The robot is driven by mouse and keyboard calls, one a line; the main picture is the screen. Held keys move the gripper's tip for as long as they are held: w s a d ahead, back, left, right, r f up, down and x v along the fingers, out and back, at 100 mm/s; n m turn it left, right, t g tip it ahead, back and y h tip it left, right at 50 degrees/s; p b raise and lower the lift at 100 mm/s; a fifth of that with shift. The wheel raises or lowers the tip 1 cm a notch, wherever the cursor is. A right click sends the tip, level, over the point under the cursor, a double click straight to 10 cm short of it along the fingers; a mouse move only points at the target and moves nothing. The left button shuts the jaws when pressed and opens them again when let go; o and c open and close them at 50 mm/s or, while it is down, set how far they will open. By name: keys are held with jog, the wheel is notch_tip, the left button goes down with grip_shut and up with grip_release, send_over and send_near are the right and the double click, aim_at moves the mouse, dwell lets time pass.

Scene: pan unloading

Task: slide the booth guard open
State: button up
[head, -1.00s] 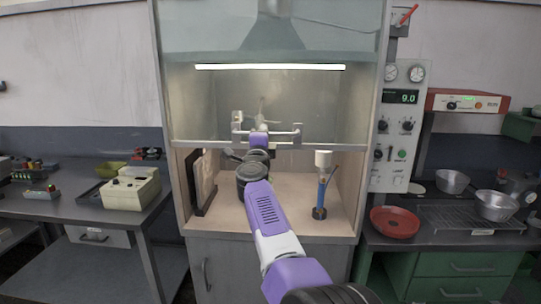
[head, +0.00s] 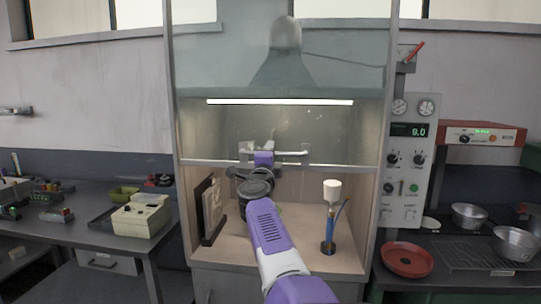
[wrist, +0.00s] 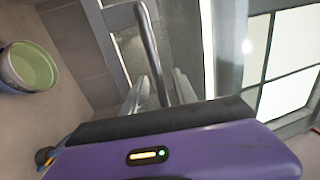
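The booth guard (head: 345,166) is a clear sash with a grey lower rim. It hangs partway up the booth front, with an open gap beneath it. A horizontal bar handle (head: 290,153) sits on its front, just above the rim. My gripper (head: 263,151) is at the left-middle part of this handle. In the wrist view the handle (wrist: 147,40) runs in between the two fingers (wrist: 160,92), which look closed around it. The exact contact is partly hidden by the gripper body.
Inside the booth stand a framed dark panel (head: 212,210) at left and a blue bottle with a white top (head: 329,225) at right. A control panel (head: 409,160) is on the right post. Side benches hold a beige device (head: 142,216) and a red pan (head: 407,260).

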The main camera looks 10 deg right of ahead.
jog(key=shift+a, duration=0.1)
jog(key=p+v, duration=0.4)
jog(key=v, duration=0.3)
jog(key=shift+s+p, duration=0.3)
jog(key=shift+s, duration=0.1)
jog(key=shift+f, duration=0.1)
dwell(0.4)
